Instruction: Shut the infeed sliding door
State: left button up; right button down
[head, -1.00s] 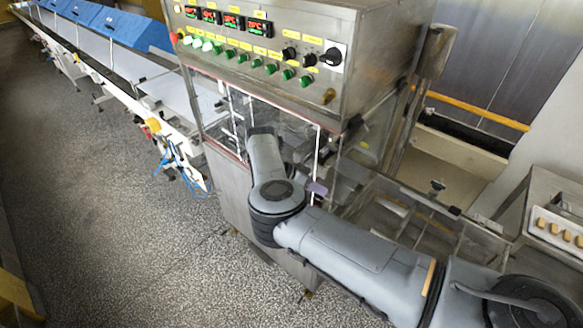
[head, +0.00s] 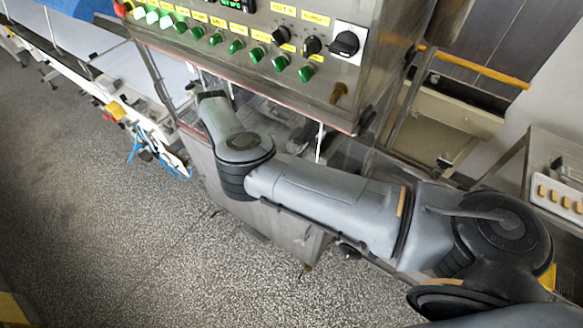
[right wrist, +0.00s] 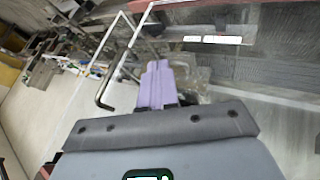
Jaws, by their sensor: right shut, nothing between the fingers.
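My right arm reaches in from the right in the head view and ends at the front opening of the steel machine. Its fingers are hidden there. In the right wrist view my right gripper (right wrist: 154,84) shows as two purple fingers, shut together with nothing between them. A clear panel with pale edge strips, seemingly the infeed sliding door (right wrist: 122,62), lies just beyond and left of the fingertips. I cannot tell whether they touch. In the head view a white upright strip (head: 319,143) shows above my forearm; most of the front is hidden. My left gripper is not in view.
The control box (head: 270,75) with knobs and green buttons overhangs the opening. A conveyor (head: 90,45) runs off to the upper left, with blue hoses (head: 158,145) beside it. A tray (head: 560,195) stands at right. The speckled floor in front is clear.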

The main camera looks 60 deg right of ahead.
jog(key=s+d+f+p, duration=0.2)
jog(key=s+f+p, duration=0.2)
jog(key=s+p, duration=0.2)
jog(key=shift+s, duration=0.6)
